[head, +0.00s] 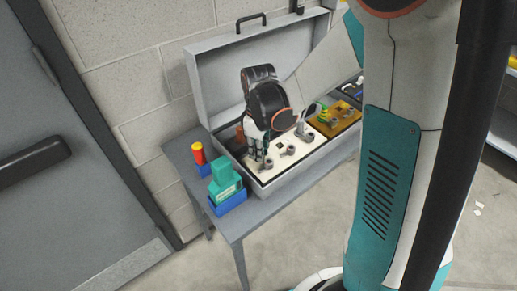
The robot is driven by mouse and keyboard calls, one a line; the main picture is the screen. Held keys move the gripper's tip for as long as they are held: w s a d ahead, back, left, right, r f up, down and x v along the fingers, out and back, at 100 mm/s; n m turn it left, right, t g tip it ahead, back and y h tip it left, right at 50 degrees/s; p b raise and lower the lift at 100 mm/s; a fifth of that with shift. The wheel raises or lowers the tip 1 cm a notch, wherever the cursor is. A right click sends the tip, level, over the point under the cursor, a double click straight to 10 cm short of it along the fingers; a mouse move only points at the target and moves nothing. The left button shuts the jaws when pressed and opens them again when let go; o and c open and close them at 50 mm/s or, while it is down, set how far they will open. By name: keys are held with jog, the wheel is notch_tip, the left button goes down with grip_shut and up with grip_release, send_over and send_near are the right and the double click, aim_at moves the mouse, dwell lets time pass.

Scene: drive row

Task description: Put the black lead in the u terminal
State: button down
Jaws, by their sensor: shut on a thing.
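My gripper (260,160) points down into the open grey case and is shut on a small dark thing. It looks like the black lead, but the fingers hide most of it. The tips are low over the left part of a cream panel (278,172), close beside a grey terminal (267,163). Another grey terminal (290,150) sits further right on the panel, and one more (308,137) beyond it. I cannot read any letters, so I cannot tell which is u. Whether the held thing touches a terminal is also unclear.
The case (262,190) stands on a grey table (240,225), lid open against the wall. A yellow panel (340,122) lies further right in the case. A teal tool in a blue holder (230,203) and a red-and-yellow cylinder (198,154) stand left of it.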

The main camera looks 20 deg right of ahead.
jog(key=shift+f, duration=0.3)
jog(key=c, duration=1.4)
grip_release()
jog(key=shift+c, duration=0.2)
notch_tip(320, 180, up, 12)
jog(key=shift+r, duration=0.1)
jog(key=shift+s, duration=0.1)
jog(key=s+r+m+t, duration=0.2)
jog(key=s+m+t, duration=0.1)
jog(key=s, duration=0.4)
jog(key=s+r+m+t, duration=0.3)
jog(key=s+m+t, duration=0.1)
jog(key=s+m, duration=0.2)
jog(key=shift+s, duration=0.9)
